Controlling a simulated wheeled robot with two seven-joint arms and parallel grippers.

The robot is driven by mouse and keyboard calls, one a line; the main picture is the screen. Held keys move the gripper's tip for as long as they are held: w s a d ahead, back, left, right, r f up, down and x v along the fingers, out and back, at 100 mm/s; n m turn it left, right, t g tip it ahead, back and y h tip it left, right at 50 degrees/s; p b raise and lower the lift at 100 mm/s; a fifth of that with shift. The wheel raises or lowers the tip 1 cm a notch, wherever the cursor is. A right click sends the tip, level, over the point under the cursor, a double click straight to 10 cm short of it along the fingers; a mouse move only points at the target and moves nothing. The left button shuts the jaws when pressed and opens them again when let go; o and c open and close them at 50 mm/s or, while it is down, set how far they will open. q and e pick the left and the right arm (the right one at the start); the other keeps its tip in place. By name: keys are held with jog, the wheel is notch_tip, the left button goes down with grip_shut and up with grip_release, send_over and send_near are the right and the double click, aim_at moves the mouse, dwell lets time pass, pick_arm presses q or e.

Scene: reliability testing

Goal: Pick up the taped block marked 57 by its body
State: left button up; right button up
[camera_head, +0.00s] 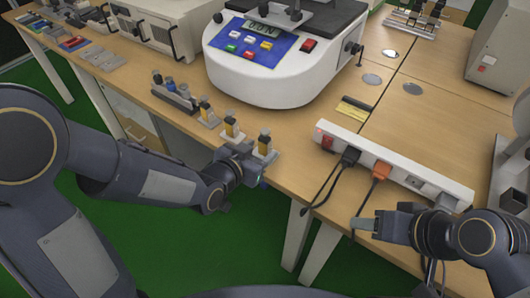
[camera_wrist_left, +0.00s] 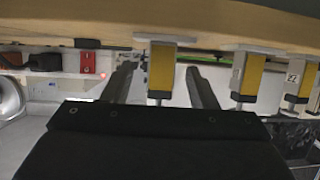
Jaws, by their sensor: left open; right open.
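Several taped blocks stand upright in grey bases along the table's front edge, with yellow bodies and dark tops. The nearest block (camera_head: 264,143) has others beside it to its left, a middle one (camera_head: 231,126) and a farther one (camera_head: 205,108). I cannot read the number 57 on any of them. My left gripper (camera_head: 247,166) is open just in front of the nearest block. In the upside-down left wrist view, one yellow block (camera_wrist_left: 161,72) shows between the open fingers (camera_wrist_left: 161,86), with no clear contact. My right gripper (camera_head: 364,225) is open and empty at the right.
A white power strip (camera_head: 340,142) with black and orange plugs lies right of the blocks. A dark rack (camera_head: 175,95) stands left of them. A white tester (camera_head: 265,75) stands behind. A flat yellow-and-dark piece (camera_head: 353,108) lies on the table (camera_head: 310,120). The floor in front is clear.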

aim_at(271, 140)
pick_arm(q)
jog(key=x, duration=0.6)
jog(key=shift+w+d+r, duration=0.1)
jog(key=shift+w+r, duration=0.1)
jog(key=shift+r, duration=0.15)
jog(key=shift+c, duration=0.4)
jog(key=shift+r, duration=0.1)
grip_shut()
